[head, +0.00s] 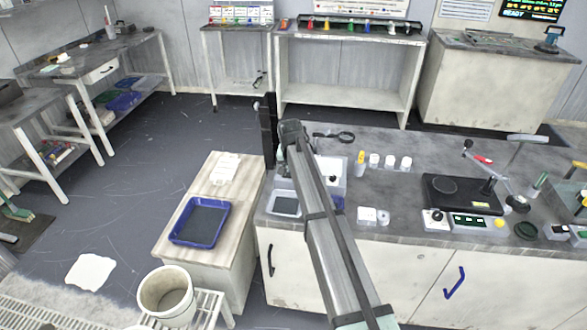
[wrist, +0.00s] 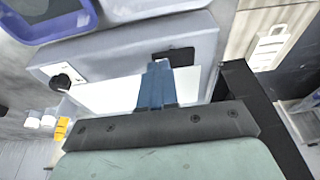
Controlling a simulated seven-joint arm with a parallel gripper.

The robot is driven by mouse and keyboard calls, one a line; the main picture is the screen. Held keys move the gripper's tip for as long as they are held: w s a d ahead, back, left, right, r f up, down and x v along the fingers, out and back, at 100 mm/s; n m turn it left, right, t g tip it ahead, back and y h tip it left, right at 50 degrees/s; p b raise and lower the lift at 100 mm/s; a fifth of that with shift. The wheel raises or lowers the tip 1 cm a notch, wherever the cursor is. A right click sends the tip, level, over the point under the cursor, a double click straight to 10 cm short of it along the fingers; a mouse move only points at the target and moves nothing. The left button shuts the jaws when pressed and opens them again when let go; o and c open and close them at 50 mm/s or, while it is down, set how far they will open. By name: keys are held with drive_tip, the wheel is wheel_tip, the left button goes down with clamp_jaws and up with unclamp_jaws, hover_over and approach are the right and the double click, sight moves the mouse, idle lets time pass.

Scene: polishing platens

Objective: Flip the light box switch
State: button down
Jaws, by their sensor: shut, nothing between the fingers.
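The light box (wrist: 110,62) is a grey casing with a white panel in the wrist view. A black rectangular piece (wrist: 176,57), which may be the switch, sits on its edge. A round black knob (wrist: 61,81) is on a white plate at the other end. My gripper (wrist: 157,68) has its blue fingers together and empty, over the white panel, with the tips close to the black rectangle. I cannot tell whether they touch. In the head view my arm hides much of the light box (head: 331,166) and my fingertips.
A dark upright bar (wrist: 238,95) stands right of my fingers in the wrist view. On the bench are a magnifier (head: 345,137), a yellow bottle (head: 360,164), several white jars (head: 390,162) and a black device (head: 462,194). A blue tray (head: 174,237) lies on the lower cabinet at left.

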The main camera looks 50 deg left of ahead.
drive_tip(key=shift+f, duration=0.2)
drive_tip(key=shift+s, duration=0.1)
drive_tip(key=shift+s+a+r, duration=0.3)
drive_tip(key=shift+s+a, duration=0.1)
drive_tip(key=shift+a, duration=0.1)
drive_tip(key=shift+r, duration=0.1)
idle(0.4)
drive_tip(key=w+d+v, duration=0.1)
drive_tip(key=w+v, duration=0.1)
drive_tip(key=v, duration=1.1)
drive_tip(key=shift+w+d+r, duration=0.2)
drive_tip(key=shift+w+r, duration=0.15)
drive_tip(key=shift+r, duration=0.05)
